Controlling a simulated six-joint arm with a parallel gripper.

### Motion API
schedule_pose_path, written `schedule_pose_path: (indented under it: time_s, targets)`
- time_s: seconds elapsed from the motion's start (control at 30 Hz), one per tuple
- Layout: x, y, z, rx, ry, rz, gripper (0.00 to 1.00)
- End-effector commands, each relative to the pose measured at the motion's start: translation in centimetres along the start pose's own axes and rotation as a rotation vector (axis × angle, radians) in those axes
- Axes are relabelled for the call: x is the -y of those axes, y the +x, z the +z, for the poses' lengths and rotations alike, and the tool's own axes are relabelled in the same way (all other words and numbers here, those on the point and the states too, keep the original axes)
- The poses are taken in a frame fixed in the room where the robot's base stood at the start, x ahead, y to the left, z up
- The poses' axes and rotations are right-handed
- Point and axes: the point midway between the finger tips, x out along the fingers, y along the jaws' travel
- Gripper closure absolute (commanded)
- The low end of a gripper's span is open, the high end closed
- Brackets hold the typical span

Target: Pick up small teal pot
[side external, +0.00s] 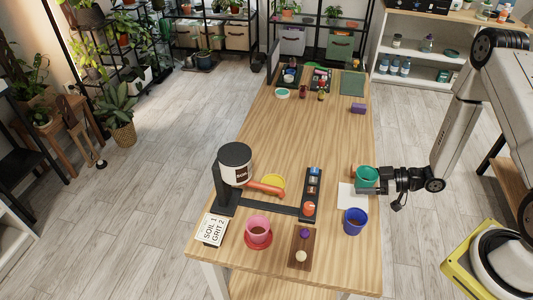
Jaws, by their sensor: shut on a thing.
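The small teal pot (367,174) is at the right side of the wooden table, above or at a white sheet (346,196). My gripper (378,183) reaches in from the right and is shut on the teal pot at its right side. The pot looks upright, with its open top showing. Its lower part is partly hidden by my gripper, and I cannot tell whether its base touches anything.
A blue pot (355,221) stands close in front of my gripper. A pink pot (258,230) on a red saucer, a board with small items (302,250), a sign (212,229) and a soil dispenser (235,165) stand left. The table's middle (310,130) is clear.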

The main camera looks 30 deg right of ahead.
Motion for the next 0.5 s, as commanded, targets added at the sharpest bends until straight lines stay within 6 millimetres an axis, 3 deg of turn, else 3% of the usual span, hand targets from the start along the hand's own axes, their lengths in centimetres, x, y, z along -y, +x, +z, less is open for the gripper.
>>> schedule_pose_path:
  time_s: [0.2, 0.5]
  targets:
    - [2.2, -2.7, -2.7, 0.0, 0.001, 0.003, 0.79]
    - [6.5, -6.7, -3.8, 0.0, 0.002, 0.004, 0.79]
